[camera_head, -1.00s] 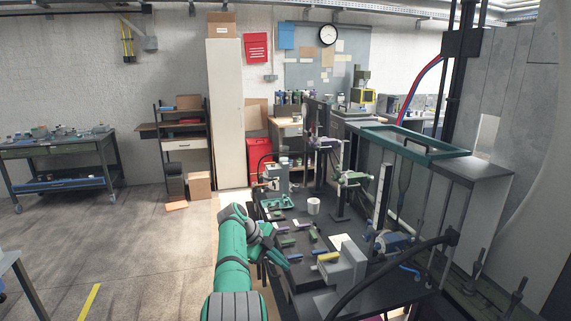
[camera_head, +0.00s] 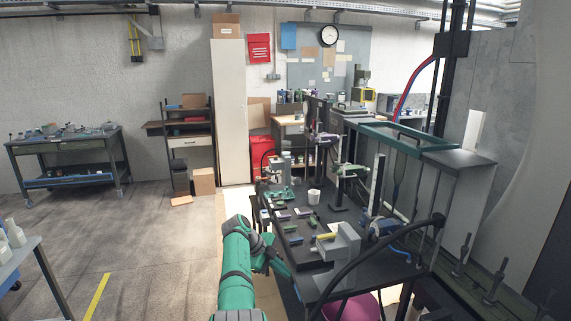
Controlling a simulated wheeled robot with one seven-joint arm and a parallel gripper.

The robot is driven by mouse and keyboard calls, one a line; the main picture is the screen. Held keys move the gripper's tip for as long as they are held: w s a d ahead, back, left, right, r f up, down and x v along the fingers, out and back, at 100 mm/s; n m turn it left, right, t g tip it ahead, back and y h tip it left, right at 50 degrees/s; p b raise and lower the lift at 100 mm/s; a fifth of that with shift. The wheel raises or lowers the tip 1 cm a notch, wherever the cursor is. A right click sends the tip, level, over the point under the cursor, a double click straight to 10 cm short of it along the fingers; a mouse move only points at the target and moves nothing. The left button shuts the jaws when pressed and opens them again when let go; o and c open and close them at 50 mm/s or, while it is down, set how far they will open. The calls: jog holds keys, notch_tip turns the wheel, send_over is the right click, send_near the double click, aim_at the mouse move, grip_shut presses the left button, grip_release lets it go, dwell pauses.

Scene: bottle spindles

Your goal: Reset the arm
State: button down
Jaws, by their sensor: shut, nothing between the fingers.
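My green arm (camera_head: 237,268) reaches up from the bottom middle of the head view, left of the dark workbench (camera_head: 355,272). Its end bends right, and my gripper (camera_head: 290,273) is at the bench's near left edge. The fingers are small and dark in this view. My gripper is shut, and I see nothing held in it. Whether it touches the bench edge I cannot tell.
On the bench lie several small coloured blocks, a white cup (camera_head: 314,196), a grey machine (camera_head: 340,244) and a blue motor (camera_head: 384,227). A magenta bin (camera_head: 352,307) is below. A table (camera_head: 20,258) with white bottles stands left.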

jog(key=s+d+f+n+t+y, duration=0.1)
jog(key=s+d+f+n+t, duration=0.2)
jog(key=f, duration=1.2)
jog(key=s+d+f+n+y, duration=0.1)
jog(key=s+f+n, duration=0.3)
jog(key=f, duration=1)
jog(key=s+f+n+t+y, duration=0.1)
jog(key=s+f+n+t, duration=0.15)
jog(key=s+f, duration=0.6)
jog(key=s+f+n+t+y, duration=0.1)
jog(key=s+f+n, duration=0.3)
jog(key=s, duration=0.9)
jog(key=s+a+r+n+t+y, duration=0.1)
jog(key=s+r+n+t, duration=0.3)
jog(key=s, duration=0.8)
jog(key=s+a+r+n+g+y, duration=0.15)
jog(key=s+r, duration=0.35)
jog(key=s, duration=0.7)
jog(key=s+r+n+t, duration=0.2)
jog(key=s+r, duration=0.5)
jog(key=r, duration=0.6)
jog(key=s+r+n+t, duration=0.2)
jog(key=s+r, duration=0.5)
jog(key=r, duration=0.6)
jog(key=shift+s+a+n, duration=0.3)
jog(key=shift+s+a, duration=0.05)
jog(key=shift+a, duration=0.05)
